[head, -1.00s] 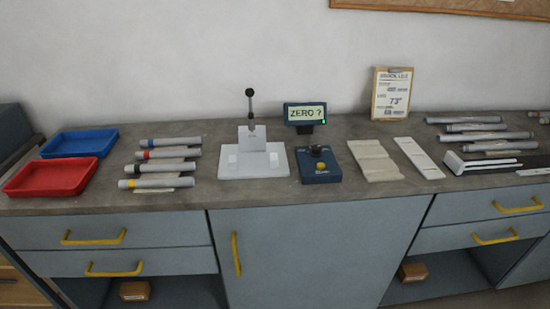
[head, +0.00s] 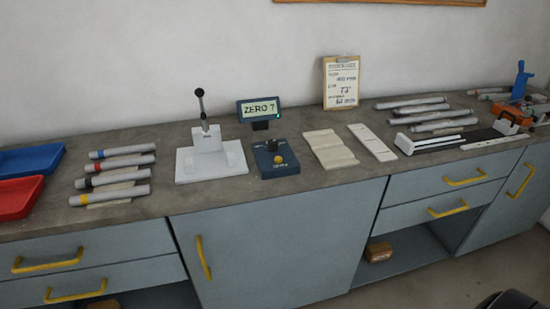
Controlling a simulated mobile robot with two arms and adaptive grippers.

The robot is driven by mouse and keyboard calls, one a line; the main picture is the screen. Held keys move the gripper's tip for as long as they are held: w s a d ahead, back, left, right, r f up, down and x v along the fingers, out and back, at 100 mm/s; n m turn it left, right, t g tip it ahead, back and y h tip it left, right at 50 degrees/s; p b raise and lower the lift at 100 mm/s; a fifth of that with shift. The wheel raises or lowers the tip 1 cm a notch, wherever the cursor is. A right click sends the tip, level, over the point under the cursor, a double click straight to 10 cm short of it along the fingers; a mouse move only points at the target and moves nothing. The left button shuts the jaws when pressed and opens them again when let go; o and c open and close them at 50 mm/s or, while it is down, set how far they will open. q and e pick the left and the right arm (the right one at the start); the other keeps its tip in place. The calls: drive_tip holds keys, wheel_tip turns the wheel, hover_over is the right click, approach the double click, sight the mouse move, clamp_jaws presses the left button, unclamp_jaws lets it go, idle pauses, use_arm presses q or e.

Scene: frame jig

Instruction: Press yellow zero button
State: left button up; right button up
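The yellow zero button (head: 279,159) is a small round knob on top of a dark blue box (head: 276,171) on the counter, near the middle of the head view. A display (head: 259,110) behind the box reads "ZERO ?" and has a small green light at its lower right. Nothing touches the button. Neither of my grippers can be made out in the view.
A white jig with a lever (head: 210,158) stands left of the box. Pale slabs (head: 330,149) lie right of it. Banded grey tubes (head: 114,178), red (head: 18,197) and blue trays (head: 30,158) are at left. A clipboard (head: 341,83) leans on the wall. A dark shape cuts the lower right edge.

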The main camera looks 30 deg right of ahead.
drive_tip(key=shift+c, duration=0.4)
clamp_jaws()
idle(0.4)
drive_tip(key=shift+d, duration=0.1)
idle(1.2)
